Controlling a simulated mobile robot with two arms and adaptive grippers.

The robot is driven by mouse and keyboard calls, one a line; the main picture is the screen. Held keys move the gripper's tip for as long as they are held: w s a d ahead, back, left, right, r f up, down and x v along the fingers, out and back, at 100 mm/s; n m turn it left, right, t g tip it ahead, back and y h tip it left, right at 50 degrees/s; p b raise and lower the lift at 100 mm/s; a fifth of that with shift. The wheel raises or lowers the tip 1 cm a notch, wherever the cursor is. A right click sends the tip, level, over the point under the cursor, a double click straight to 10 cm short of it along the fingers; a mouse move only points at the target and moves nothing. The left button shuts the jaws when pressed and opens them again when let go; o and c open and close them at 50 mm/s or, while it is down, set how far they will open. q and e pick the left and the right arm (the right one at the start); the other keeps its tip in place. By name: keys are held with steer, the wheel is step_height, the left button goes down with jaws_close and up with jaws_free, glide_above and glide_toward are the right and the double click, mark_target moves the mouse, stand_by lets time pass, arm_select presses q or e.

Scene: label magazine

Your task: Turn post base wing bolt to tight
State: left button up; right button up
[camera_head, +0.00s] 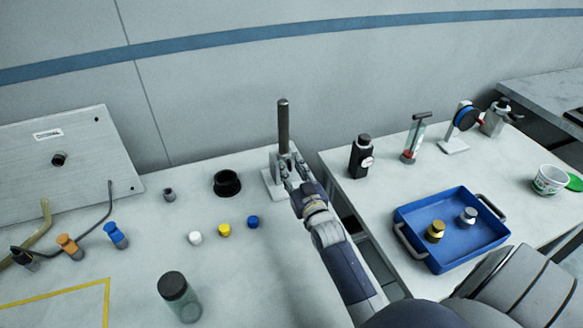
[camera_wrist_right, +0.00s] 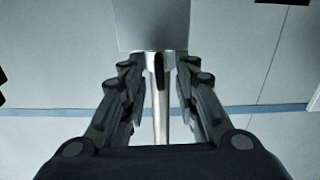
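The post is a dark upright rod (camera_head: 283,125) standing in a light-grey base (camera_head: 268,184) at the back right edge of the left table. My right gripper (camera_head: 291,172) is at the base, its two fingers apart at its near side. In the right wrist view the fingers of this gripper (camera_wrist_right: 160,68) flank a silver part (camera_wrist_right: 159,100) below a grey block (camera_wrist_right: 153,22). I cannot tell whether they press on it. The wing bolt is not clearly distinguishable; the gripper covers that side of the base. My left gripper is not in view.
A black ring-shaped cup (camera_head: 227,184) and white, yellow and blue caps (camera_head: 224,230) stand left of the base. A jar (camera_head: 179,297) stands in front. The right table holds a black bottle (camera_head: 361,157) and a blue tray (camera_head: 403,212). A gap separates the tables.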

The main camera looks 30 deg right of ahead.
steer(key=shift+w+d, duration=0.1)
steer(key=shift+w, duration=0.2)
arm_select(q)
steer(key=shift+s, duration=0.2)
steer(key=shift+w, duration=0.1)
